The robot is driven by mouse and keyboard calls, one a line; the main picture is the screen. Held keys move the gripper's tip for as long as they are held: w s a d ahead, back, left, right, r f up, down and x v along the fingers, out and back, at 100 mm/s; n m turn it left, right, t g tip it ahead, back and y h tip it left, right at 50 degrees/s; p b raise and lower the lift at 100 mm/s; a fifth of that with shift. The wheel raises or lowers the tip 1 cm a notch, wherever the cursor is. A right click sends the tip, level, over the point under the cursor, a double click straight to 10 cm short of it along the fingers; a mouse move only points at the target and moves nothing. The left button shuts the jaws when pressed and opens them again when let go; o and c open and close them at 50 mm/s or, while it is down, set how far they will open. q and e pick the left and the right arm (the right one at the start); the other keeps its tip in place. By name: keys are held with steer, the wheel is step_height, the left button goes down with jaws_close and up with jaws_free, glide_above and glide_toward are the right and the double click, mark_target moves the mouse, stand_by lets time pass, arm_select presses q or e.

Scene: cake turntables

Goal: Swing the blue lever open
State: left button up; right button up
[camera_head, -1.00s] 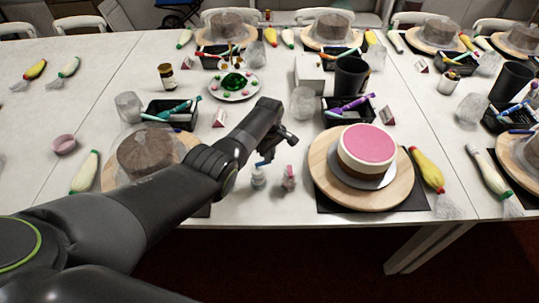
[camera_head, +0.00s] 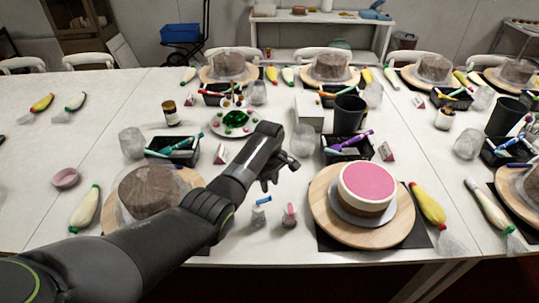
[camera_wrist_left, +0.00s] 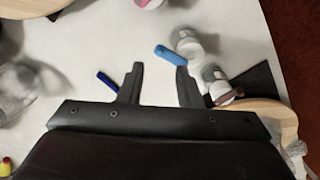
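The blue lever (camera_head: 264,201) sits on top of a small clear bottle (camera_head: 258,216) near the table's front edge. In the left wrist view the lever (camera_wrist_left: 172,55) lies just beyond the fingertips, nearer the right finger, with its bottle (camera_wrist_left: 188,43) to its right. My left gripper (camera_head: 270,185) hangs above and slightly behind the bottle. In the wrist view the gripper (camera_wrist_left: 160,72) is open, with nothing between its fingers. Whether the right finger touches the lever cannot be told. My right gripper is not in view.
A small bottle with a pink top (camera_head: 290,214) stands right of the blue-lever bottle. A turntable (camera_head: 325,212) with a pink-topped cake (camera_head: 367,182) is farther right. A clear cup (camera_head: 301,140) stands behind the gripper.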

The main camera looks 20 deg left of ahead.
arm_select(q)
step_height(320, 180, up, 12)
steer(key=b, duration=0.1)
steer(key=shift+f, duration=0.15)
stand_by(0.4)
